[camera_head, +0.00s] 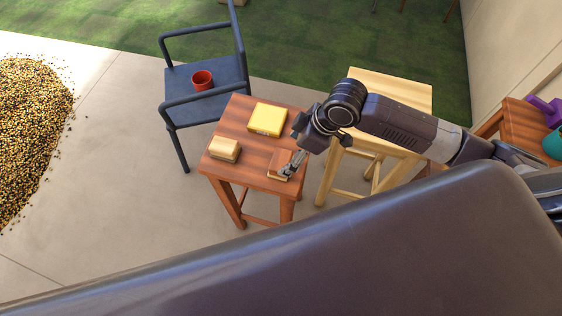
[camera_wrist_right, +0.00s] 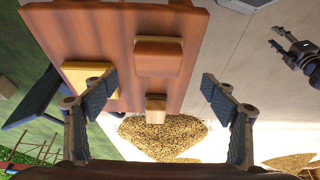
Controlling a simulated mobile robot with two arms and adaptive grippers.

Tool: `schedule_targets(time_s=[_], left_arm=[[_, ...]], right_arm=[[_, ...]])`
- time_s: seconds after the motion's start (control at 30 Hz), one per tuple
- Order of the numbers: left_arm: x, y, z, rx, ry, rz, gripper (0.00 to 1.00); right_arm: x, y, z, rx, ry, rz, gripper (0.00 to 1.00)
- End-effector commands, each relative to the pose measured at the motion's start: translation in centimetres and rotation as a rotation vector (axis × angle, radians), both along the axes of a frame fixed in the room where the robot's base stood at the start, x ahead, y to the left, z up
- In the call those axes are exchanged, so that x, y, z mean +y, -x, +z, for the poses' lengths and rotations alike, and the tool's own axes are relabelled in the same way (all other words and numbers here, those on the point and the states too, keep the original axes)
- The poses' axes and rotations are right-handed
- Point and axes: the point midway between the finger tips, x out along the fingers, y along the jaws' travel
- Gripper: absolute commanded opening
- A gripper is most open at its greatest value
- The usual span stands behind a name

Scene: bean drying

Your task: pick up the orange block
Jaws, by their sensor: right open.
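The orange-brown block (camera_head: 274,178) lies on the small reddish wooden table (camera_head: 251,108), near its right front edge in the head view, partly hidden by my right gripper (camera_head: 291,164). In the right wrist view the block (camera_wrist_right: 158,56) is whole, lying flat on the tabletop (camera_wrist_right: 118,30). My right gripper (camera_wrist_right: 160,95) is open and empty, its fingers wide apart, with the block showing beyond and between them. My left gripper (camera_wrist_right: 283,38) shows small at the upper right of the wrist view; its opening is unclear.
A yellow box (camera_head: 267,119) and a tan block (camera_head: 225,149) share the tabletop. A blue chair (camera_head: 205,78) with a red cup (camera_head: 202,80) stands behind. A pale wooden stool (camera_head: 395,90) is close on the right. A bean pile (camera_head: 30,130) lies at left.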

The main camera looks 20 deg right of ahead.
Motion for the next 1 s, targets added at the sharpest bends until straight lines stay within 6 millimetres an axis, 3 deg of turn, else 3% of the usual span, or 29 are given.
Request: schedule_targets(time_s=[0.6,0.93,1.0], left_arm=[[0.0,0.0,2.0,0.0,0.0,0.0,0.4],[0.0,-0.1,2.0,-0.001,0.0,0.0,0.4],[0.0,-0.1,2.0,-0.001,0.0,0.0,0.4]], right_arm=[[2.0,-1.8,-6.3,0.003,-0.002,-0.001,0.78],[2.1,-1.9,-7.0,0.001,0.001,0.0,0.78],[2.1,-1.9,-7.0,0.001,0.001,0.0,0.71]])
